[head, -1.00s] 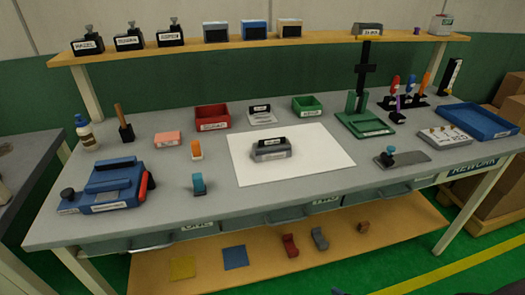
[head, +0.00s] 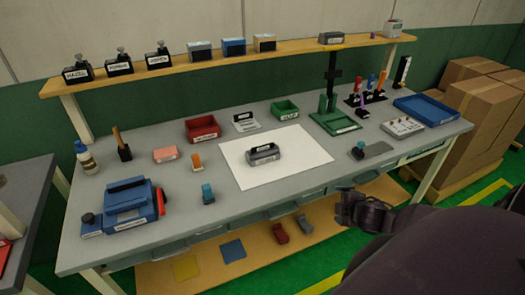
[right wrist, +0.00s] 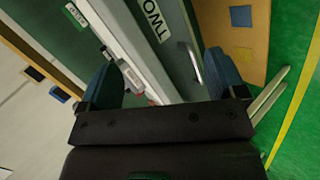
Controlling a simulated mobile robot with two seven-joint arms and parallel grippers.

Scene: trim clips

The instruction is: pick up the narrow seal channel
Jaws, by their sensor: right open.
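I cannot make out which item is the narrow seal channel; the labels on the small items are too small to read. A grey block with a dark top and a pale label (head: 264,155) sits on a white sheet (head: 290,172) in the middle of the bench. My right gripper (head: 345,208) is in front of the bench's front edge, apart from everything on the bench top. In the right wrist view its two bluish fingers (right wrist: 165,80) stand wide apart with nothing held between them. My left gripper is not in view.
A blue device (head: 125,205) stands at the bench's left end. Red (head: 203,129) and green (head: 285,110) bins, a green stand (head: 334,122) and a blue tray (head: 427,108) line the back. Boxes (head: 485,110) stand at right.

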